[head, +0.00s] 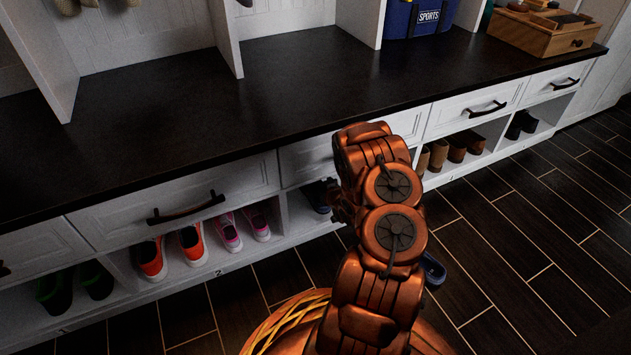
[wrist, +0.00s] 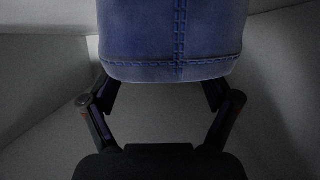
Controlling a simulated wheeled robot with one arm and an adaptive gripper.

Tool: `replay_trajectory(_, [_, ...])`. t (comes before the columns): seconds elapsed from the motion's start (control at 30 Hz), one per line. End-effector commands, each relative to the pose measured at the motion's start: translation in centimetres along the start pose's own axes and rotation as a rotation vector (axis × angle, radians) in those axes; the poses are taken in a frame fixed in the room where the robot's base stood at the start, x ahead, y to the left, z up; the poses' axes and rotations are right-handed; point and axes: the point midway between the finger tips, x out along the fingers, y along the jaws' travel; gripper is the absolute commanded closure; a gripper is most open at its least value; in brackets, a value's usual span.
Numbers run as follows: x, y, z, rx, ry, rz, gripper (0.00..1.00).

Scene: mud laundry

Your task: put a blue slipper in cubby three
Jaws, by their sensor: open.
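A blue denim slipper (wrist: 172,40) with a stitched seam fills the top middle of the wrist view. My gripper (wrist: 160,92) is open, with one finger on each side of the slipper's near end; contact cannot be told. A dark bluish shoe (head: 318,196) shows in the cubby left of my arm, between the cubby marked 2 and the one with brown boots; this cubby's own number is hidden. Another blue item (head: 433,270), perhaps a slipper, shows partly behind my arm's right side.
Cubby two (head: 280,252) holds orange and pink shoes. Dark green boots (head: 75,288) stand further left, and brown boots (head: 448,152) stand to the right. A dark bench top (head: 275,100) overhangs the cubbies. Floor at right is clear.

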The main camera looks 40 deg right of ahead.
Motion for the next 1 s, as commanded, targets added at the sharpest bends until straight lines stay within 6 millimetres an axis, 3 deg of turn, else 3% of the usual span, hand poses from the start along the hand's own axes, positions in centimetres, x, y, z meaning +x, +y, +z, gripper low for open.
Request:
replay_trajectory(0.3, [-5.6, 0.1, -0.1, 0.003, -0.004, 0.001, 0.12])
replay_trajectory(0.5, [-8.0, 0.0, -0.1, 0.001, 0.000, 0.000, 0.12])
replay_trajectory(0.7, [-9.0, 0.0, 0.1, 0.002, -0.002, 0.000, 0.12])
replay_trajectory(1.0, [-9.0, 0.0, 0.1, 0.001, 0.000, 0.000, 0.12])
